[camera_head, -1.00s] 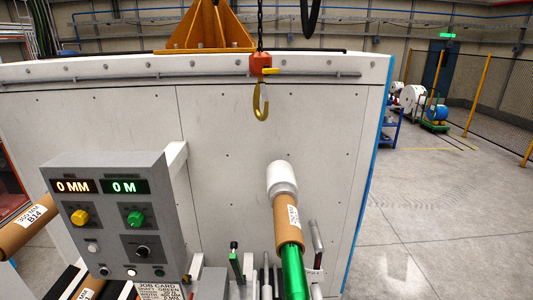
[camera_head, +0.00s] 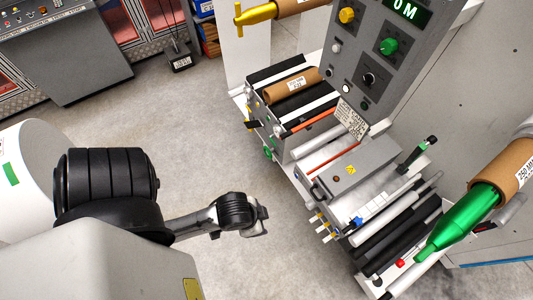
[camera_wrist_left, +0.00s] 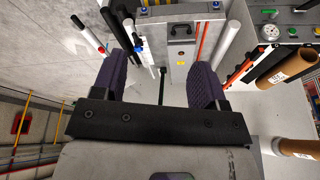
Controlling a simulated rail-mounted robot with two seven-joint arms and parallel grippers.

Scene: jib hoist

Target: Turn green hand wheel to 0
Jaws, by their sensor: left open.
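A small green round wheel (camera_head: 268,153) shows low on the left end of the machine in the head view. I cannot read any scale on it. My left gripper (camera_head: 258,216) is below and left of it in the head view, apart from the machine, with floor around it. In the left wrist view the two purple fingers of my left gripper (camera_wrist_left: 156,80) are spread, with nothing between them. The grey machine box (camera_wrist_left: 182,32) lies beyond the fingers. My right gripper is not in view.
A grey control panel (camera_head: 410,70) with a yellow knob (camera_head: 347,15) and a green knob (camera_head: 388,46) stands above the machine. A green shaft end (camera_head: 458,222) with a cardboard core (camera_head: 508,168) juts out at right. Open floor (camera_head: 200,130) lies left of the machine.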

